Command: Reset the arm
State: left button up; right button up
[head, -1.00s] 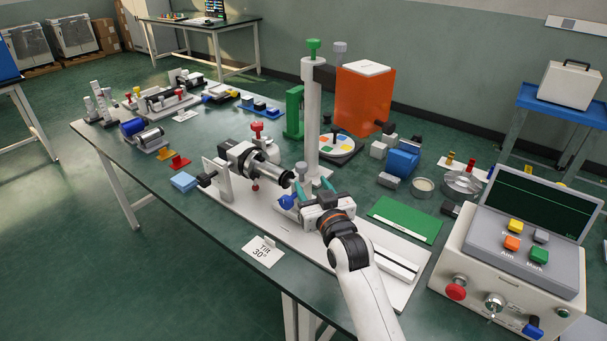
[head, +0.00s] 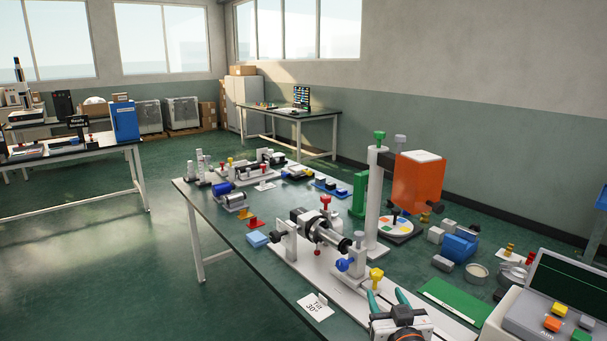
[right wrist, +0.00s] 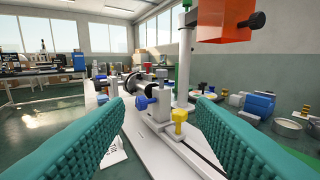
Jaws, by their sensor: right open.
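My right gripper (head: 388,301) is at the bottom of the head view, over the front part of the white base rail (head: 353,292). Its teal fingers (right wrist: 160,130) are spread apart with nothing between them. Ahead of it stand a white carriage with a blue knob (head: 345,265) and a yellow knob (head: 376,276). The blue knob (right wrist: 142,103) and yellow knob (right wrist: 180,117) also show in the right wrist view, beyond the fingertips. A black and silver cylinder assembly (head: 323,232) with a red knob sits farther along the rail. My left gripper is out of view.
A white column (head: 372,205) carries an orange box (head: 417,180) behind the rail. A card reading "Tilt 30°" (head: 315,306) stands at the near table edge. A green board (head: 452,302) and a control console (head: 545,315) lie to the right.

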jog(key=s+d+f+g, duration=0.2)
jog(key=s+f+g, duration=0.5)
jog(key=s+f, duration=0.75)
jog(key=s+d+f+n+g+h, duration=0.15)
jog(key=s+g, duration=0.25)
jog(key=s, duration=0.6)
jog(key=s+a+f+g+y, duration=0.1)
jog(key=s+f+g, duration=0.15)
jog(key=s, duration=0.85)
notch_tip(320, 180, down, 24)
jog(key=s+g+p, duration=0.1)
jog(key=g, duration=0.1)
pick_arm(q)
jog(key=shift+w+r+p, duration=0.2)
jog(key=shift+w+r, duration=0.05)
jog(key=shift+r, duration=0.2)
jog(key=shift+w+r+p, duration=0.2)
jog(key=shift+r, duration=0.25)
pick_arm(e)
jog(key=s+d+f+g, duration=0.1)
jog(key=s+d+f, duration=0.2)
jog(key=s+f, duration=1.2)
jog(key=shift+s+d+f+h, duration=0.2)
jog(key=shift+s+f+h, duration=0.15)
jog(key=shift+s, duration=0.55)
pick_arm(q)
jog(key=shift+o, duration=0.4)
